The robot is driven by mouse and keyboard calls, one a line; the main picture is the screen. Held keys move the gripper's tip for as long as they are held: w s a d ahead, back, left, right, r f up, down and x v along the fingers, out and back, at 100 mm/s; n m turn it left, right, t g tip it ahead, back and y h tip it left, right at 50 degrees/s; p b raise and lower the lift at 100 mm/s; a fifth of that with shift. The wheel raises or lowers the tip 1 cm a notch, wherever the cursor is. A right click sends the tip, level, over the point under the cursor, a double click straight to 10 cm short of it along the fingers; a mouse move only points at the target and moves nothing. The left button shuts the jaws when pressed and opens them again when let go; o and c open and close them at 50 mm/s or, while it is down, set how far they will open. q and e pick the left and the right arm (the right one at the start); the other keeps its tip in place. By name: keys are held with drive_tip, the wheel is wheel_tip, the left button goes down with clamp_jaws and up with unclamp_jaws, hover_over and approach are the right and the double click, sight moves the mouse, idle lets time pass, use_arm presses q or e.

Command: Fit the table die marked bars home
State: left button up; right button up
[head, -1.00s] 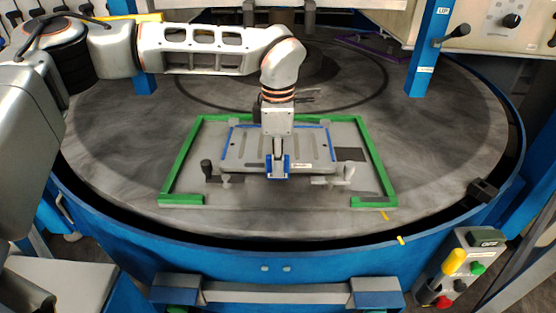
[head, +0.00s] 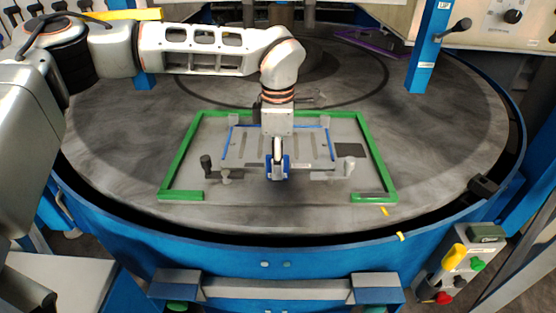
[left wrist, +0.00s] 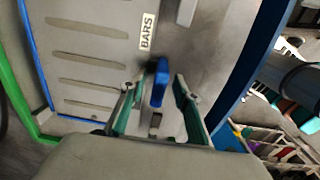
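The bars die (head: 243,148) is a grey slotted plate with blue edge lines. It lies inside the green frame (head: 180,160) on the round grey table. Its BARS label (left wrist: 147,32) is readable in the left wrist view. A blue block (left wrist: 160,82) at the die's front shows between the fingers of my left gripper (left wrist: 156,88). The fingers stand apart, with gaps visible on both sides of the block. In the head view my left gripper (head: 277,166) is over the middle of the die's front edge and hides part of it. My right gripper is not in view.
Clamps with a dark knob (head: 206,162) and a light knob (head: 348,165) stand at the die's front corners. A dark square (head: 378,150) lies right of the die. A purple frame (head: 370,42) lies at the back right. The table's front is clear.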

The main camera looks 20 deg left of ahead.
use_arm(q)
wheel_tip(320, 180, up, 12)
drive_tip(key=shift+s, duration=0.15)
idle(0.4)
